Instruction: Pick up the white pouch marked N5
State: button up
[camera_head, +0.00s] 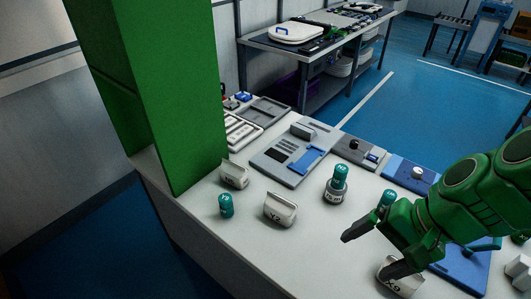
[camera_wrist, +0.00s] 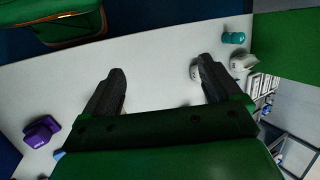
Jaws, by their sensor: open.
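A white pouch (camera_head: 235,175) stands by the green pillar; its dark mark is too small to read surely, but the other two white pouches seem to read Y2 (camera_head: 281,208) and X9 (camera_head: 400,284). In the wrist view this pouch (camera_wrist: 240,62) shows at the right, beyond my right finger. My gripper (camera_head: 367,254) is open and empty over the table's front right, well to the right of that pouch and just above the X9 pouch. In the wrist view bare table lies between my gripper's fingers (camera_wrist: 162,82); the Y2 pouch (camera_wrist: 196,70) is partly hidden by the right finger.
A teal cylinder (camera_head: 225,206) stands just in front of the pouch by the pillar (camera_head: 160,80). Another teal cylinder (camera_head: 340,178) sits in a grey holder (camera_head: 336,193). A grey panel (camera_head: 268,161) lies behind. A purple object (camera_wrist: 42,132) is at the wrist view's left.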

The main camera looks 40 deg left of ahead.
jog(key=w+a+r+m+g+y, duration=0.1)
jog(key=w+a+y, duration=0.1)
jog(key=a, duration=0.8)
jog(key=w+a+r+m+g+y, duration=0.1)
jog(key=w+a+y, duration=0.2)
jog(key=a, duration=0.6)
jog(key=m+t+y, duration=0.2)
jog(key=m+y, duration=0.2)
jog(key=m, duration=0.7)
send_over(238, 171)
jog(key=s+d, duration=0.2)
jog(key=d, duration=0.7)
notch_tip(238, 171, down, 12)
jog(key=a+f+m, duration=0.1)
jog(key=f, duration=0.3)
jog(key=w+a+f+m+t, duration=0.1)
jog(key=f+m, duration=0.1)
jog(key=f, duration=0.2)
jog(key=w+a+f+m, duration=0.1)
jog(key=f, duration=0.3)
jog(key=shift+a+f+m+t+h, duration=0.25)
jog(key=shift+a+m+t+h, duration=0.05)
jog(key=shift+m+h, duration=0.1)
jog(key=shift+x, duration=0.95)
jog(key=shift+w+a+f, duration=0.15)
jog(key=shift+a+f, duration=0.05)
jog(key=shift+a, duration=0.7)
jog(key=shift+x, duration=2)
jog(key=shift+w+r, duration=0.1)
jog(key=shift+r, duration=0.15)
